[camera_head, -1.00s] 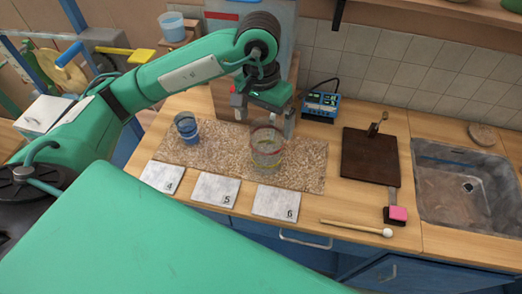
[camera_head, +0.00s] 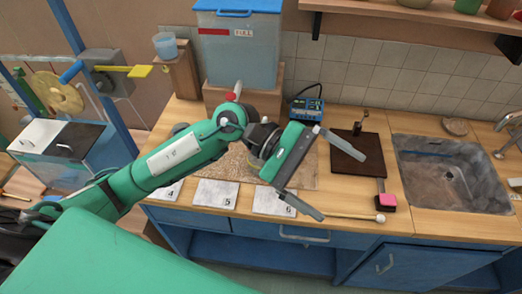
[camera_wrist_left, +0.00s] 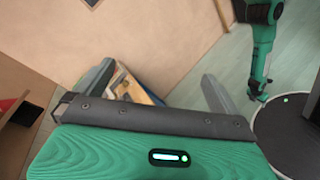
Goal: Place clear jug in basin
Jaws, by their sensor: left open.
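My left gripper (camera_head: 341,194) is open and empty, raised in front of the counter with its fingers pointing right and down. The left wrist view also shows its two fingers (camera_wrist_left: 158,92) spread apart. The clear jug, on the speckled mat a second ago, is now mostly or wholly hidden behind my left gripper; I cannot make it out clearly. The basin (camera_head: 418,185) is a grey, worn sink set into the counter at the right, with a drain and nothing visible in it. An arm, likely my right, shows in the left wrist view with its small end (camera_wrist_left: 258,95) hanging down.
The speckled mat (camera_head: 300,178) lies behind numbered tiles (camera_head: 216,194). A lidded tank (camera_head: 240,55) stands at the back. A tap (camera_head: 508,130) overhangs the basin's right side.

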